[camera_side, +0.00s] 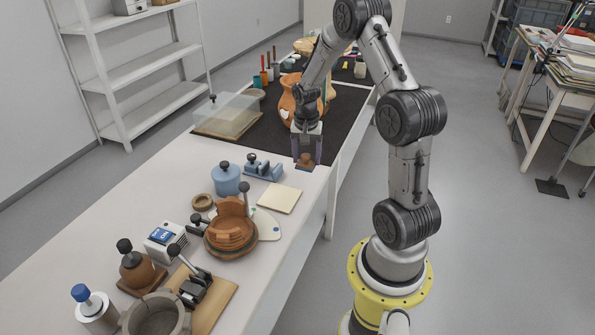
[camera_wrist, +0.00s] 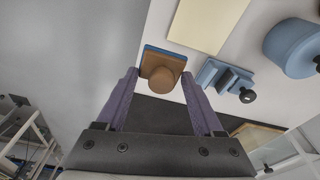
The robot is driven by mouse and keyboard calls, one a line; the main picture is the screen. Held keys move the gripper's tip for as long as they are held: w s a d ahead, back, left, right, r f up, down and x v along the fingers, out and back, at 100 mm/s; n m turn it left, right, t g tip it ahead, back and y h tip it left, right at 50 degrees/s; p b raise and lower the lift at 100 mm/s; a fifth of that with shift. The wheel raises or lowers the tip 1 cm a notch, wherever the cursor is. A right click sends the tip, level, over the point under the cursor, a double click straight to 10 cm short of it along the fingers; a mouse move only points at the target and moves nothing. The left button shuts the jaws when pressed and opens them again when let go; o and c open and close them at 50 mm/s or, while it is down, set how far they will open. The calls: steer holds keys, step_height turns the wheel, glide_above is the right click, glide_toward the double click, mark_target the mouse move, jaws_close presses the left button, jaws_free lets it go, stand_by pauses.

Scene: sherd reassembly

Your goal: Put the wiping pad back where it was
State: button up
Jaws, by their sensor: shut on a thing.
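The wiping pad is a brown block with a round knob and a blue layer under it. In the wrist view the wiping pad (camera_wrist: 160,70) sits between the purple fingers of my gripper (camera_wrist: 160,80), which is shut on it. In the side view my gripper (camera_side: 306,155) points down, and the brown pad (camera_side: 305,167) shows at its fingertips. The pad is by the near corner of the dark mat (camera_side: 345,105), close to the right edge of the white table (camera_side: 100,245). I cannot tell whether it touches the table.
A cream sheet (camera_side: 279,198), a blue clamp-like holder (camera_side: 263,168) and a blue lidded jar (camera_side: 226,180) stand nearby. An orange pot (camera_side: 290,105) is behind my gripper; a clear box (camera_side: 228,116) lies left. The orange sherd vessel (camera_side: 231,238) is nearer the camera.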

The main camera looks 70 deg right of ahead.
mark_target(298, 178)
steer(key=w+d+f, duration=0.1)
steer(key=f, duration=0.1)
steer(key=w+d+f, duration=0.3)
steer(key=d+f, duration=0.1)
steer(key=f, duration=0.1)
steer(key=shift+w, duration=0.4)
steer(key=shift+f, duration=1.4)
steer(key=shift+a+f, duration=0.1)
steer(key=shift+f, duration=0.05)
steer(key=o, duration=1.2)
